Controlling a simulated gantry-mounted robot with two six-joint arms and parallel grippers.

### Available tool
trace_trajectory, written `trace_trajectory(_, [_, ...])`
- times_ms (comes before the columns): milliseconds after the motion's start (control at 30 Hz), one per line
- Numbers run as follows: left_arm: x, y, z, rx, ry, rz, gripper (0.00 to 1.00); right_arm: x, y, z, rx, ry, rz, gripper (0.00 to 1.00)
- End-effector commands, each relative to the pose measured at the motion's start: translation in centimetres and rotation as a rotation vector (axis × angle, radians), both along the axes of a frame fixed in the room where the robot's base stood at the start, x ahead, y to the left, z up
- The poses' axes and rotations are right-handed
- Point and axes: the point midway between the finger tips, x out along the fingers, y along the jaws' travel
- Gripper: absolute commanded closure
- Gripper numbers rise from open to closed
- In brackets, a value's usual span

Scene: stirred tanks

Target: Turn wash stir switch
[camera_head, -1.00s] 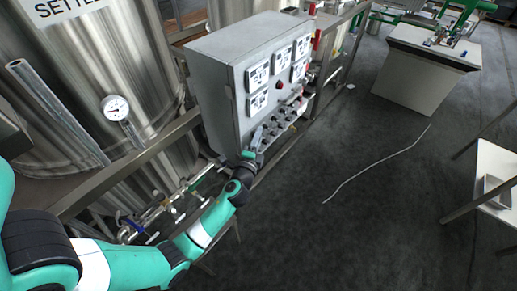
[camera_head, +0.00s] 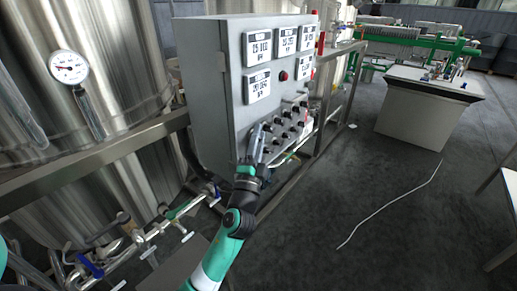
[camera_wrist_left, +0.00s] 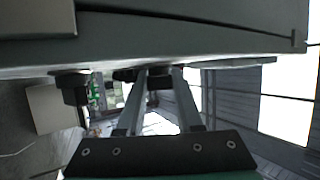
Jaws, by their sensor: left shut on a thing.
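The grey control box (camera_head: 214,105) stands left of centre in the head view, with rows of small black switches (camera_head: 292,125) on the lower part of its front. My left gripper (camera_head: 258,143) is at the lower left of these switches. In the left wrist view my left gripper (camera_wrist_left: 155,76) is shut on a dark switch (camera_wrist_left: 159,81) sticking out from the panel face. Another black switch (camera_wrist_left: 73,92) stands to the left there, apart from the fingers. The labels are too small to read, so I cannot tell which switch is held. My right gripper is not in view.
Several digital displays (camera_head: 257,86) and a red button (camera_head: 283,76) are above the switches. A steel tank (camera_head: 125,60) with a gauge (camera_head: 68,67) and a metal rail (camera_head: 100,155) are left of the box. The dark floor (camera_head: 340,190) to the right is mostly clear.

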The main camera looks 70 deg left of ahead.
Motion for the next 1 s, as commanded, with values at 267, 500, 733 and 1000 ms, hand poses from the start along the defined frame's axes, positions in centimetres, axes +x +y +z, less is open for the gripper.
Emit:
trace_trajectory(267, [0.02,-0.01,0.10,0.003,-0.007,-0.001,1.00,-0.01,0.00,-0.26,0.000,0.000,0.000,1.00])
trace_trajectory(500, [0.02,-0.01,0.09,0.003,-0.007,-0.001,0.51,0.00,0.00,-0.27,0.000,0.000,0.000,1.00])
trace_trajectory(733, [0.02,0.00,0.04,0.003,-0.006,0.000,0.35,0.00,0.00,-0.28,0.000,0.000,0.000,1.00])
trace_trajectory(1000, [-0.49,-0.80,-0.59,0.002,-0.005,-0.001,0.35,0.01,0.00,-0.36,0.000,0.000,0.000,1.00])
